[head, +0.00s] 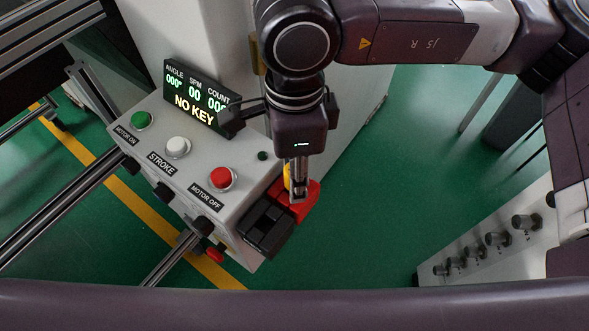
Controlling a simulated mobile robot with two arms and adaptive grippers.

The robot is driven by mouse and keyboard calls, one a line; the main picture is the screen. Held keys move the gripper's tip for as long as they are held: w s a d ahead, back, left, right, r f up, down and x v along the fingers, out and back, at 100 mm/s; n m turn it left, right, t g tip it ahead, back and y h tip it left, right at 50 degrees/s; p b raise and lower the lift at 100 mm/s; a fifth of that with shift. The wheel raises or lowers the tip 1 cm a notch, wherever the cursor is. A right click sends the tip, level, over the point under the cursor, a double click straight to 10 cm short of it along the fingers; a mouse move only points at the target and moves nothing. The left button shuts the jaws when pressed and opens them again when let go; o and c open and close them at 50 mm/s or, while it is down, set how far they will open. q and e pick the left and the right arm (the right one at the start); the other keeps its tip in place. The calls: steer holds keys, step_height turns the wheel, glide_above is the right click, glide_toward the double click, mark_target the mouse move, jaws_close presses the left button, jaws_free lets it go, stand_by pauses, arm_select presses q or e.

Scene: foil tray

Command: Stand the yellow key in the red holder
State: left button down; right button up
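The red holder (307,201) is fixed at the right end of the grey control console. A small part of the yellow key (287,176) shows at the left edge of my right gripper's fingers; the rest is hidden behind them. My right gripper (298,190) points down with its fingertips right over the red holder. The fingers line up one behind the other, so their gap and any grip on the key are hidden. I cannot tell whether the key touches the holder. My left gripper is out of view.
The console (185,190) carries green, white and red buttons and a display (196,98) reading "NO KEY". A black block (267,229) sits beside the holder. A panel with several knobs (497,240) stands at right; green floor lies between.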

steer(key=shift+o, duration=0.3)
step_height(320, 180, up, 12)
stand_by(0.4)
stand_by(0.4)
